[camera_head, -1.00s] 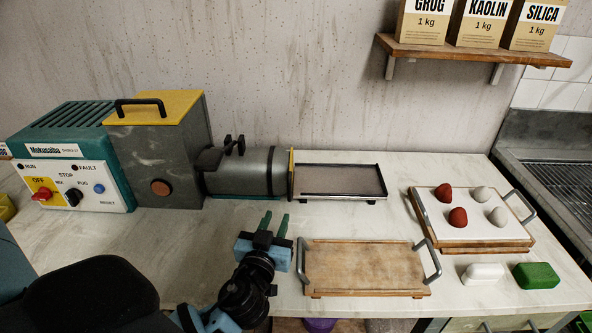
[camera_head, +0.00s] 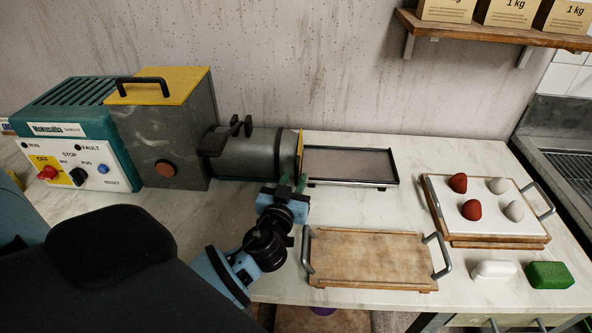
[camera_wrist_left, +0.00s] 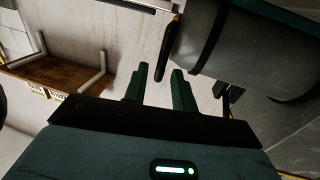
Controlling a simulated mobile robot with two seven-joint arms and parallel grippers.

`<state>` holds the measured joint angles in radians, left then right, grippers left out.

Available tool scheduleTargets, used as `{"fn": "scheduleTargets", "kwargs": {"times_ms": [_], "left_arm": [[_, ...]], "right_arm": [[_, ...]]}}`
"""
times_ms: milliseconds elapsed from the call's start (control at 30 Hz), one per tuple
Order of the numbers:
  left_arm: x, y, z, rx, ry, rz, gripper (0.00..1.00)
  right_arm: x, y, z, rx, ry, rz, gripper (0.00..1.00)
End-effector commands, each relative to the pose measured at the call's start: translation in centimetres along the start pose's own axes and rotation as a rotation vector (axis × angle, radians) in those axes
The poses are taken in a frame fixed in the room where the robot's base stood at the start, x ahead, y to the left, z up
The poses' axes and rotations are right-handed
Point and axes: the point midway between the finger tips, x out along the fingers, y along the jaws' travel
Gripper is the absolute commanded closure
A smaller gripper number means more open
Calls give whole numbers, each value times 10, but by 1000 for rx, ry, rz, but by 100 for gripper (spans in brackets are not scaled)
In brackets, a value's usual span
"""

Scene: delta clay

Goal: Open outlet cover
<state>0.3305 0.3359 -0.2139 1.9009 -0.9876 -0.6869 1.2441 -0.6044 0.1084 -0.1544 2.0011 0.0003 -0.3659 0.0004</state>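The outlet cover (camera_head: 299,153) is a thin yellow plate with a dark edge, seen nearly edge-on at the right end of the grey machine barrel (camera_head: 246,155). The barrel also shows in the left wrist view (camera_wrist_left: 245,55), where the cover's edge (camera_wrist_left: 178,28) stands upper middle. My left gripper (camera_head: 293,183) is just below the cover, close to its lower edge. Contact with the cover cannot be told. My right gripper is out of view.
A black-rimmed tray (camera_head: 352,182) sits right of the outlet. A wooden board with metal handles (camera_head: 368,257) lies in front. Another handled board (camera_head: 440,237) bears red and grey lumps. A control box (camera_head: 75,158) and yellow-topped hopper (camera_head: 180,120) stand left.

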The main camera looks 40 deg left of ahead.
Motion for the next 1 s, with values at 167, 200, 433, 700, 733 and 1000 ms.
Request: {"fn": "scheduleTargets", "kwargs": {"times_ms": [167,200,433,700,733,1000], "left_arm": [[23,0,-2,2,2,0,73],[26,0,-2,1,2,0,73],[34,0,0,1,0,0,73],[34,-1,0,1,0,-1,81],[34,-1,0,1,0,-1,85],[34,-1,0,1,0,-1,100]], "right_arm": [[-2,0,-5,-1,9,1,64],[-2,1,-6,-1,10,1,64],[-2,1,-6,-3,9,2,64],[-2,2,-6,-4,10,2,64],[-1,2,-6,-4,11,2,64],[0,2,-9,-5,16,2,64]]}}
